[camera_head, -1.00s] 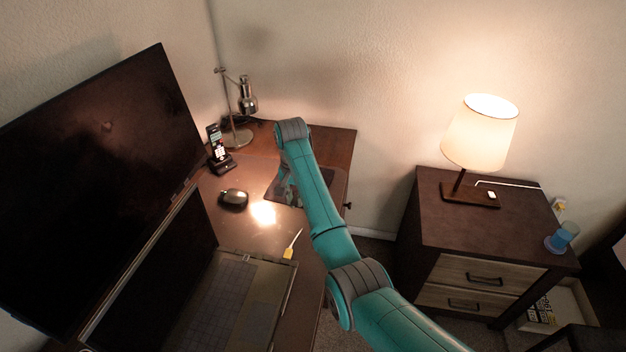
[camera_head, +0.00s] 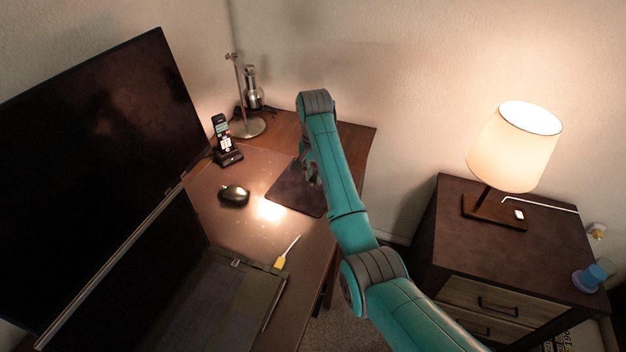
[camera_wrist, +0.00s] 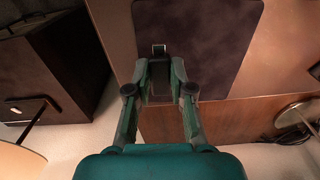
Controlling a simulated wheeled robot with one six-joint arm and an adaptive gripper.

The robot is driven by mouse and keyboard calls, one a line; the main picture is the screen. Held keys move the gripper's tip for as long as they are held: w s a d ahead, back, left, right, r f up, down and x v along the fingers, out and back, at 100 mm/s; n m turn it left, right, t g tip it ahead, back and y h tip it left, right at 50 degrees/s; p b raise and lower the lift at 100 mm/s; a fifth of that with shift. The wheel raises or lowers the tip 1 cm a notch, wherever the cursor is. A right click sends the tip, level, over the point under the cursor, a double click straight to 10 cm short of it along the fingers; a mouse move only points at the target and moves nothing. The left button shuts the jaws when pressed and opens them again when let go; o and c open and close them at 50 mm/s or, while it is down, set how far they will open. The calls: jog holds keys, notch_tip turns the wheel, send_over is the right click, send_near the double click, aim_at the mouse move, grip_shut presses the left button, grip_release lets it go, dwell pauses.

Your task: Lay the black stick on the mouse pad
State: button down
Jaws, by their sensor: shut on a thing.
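The black stick (camera_wrist: 160,84) is short and dark with a silvery end. In the wrist view it sits between my gripper's (camera_wrist: 160,72) fingertips, which are closed on it, and its silvery end points up the picture over the mouse pad (camera_wrist: 215,35). I cannot tell whether the stick touches the pad. In the head view the dark mouse pad (camera_head: 292,192) lies flat on the desk, and my gripper (camera_head: 311,178) is at its right part, partly hidden by my arm. The stick cannot be made out there.
A black mouse (camera_head: 234,195) lies left of the pad. A cordless phone (camera_head: 222,135) and a metal desk lamp (camera_head: 249,126) stand behind. A yellow-handled tool (camera_head: 281,262) lies near the laptop (camera_head: 215,300). A nightstand (camera_head: 510,240) with a lit lamp stands at right.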

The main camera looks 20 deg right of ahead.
send_over(315, 203)
notch_tip(315, 203, down, 6)
jog(key=shift+r, duration=0.15)
jog(key=shift+f, duration=2.05)
jog(key=shift+f, duration=0.1)
jog(key=c, duration=1)
grip_release()
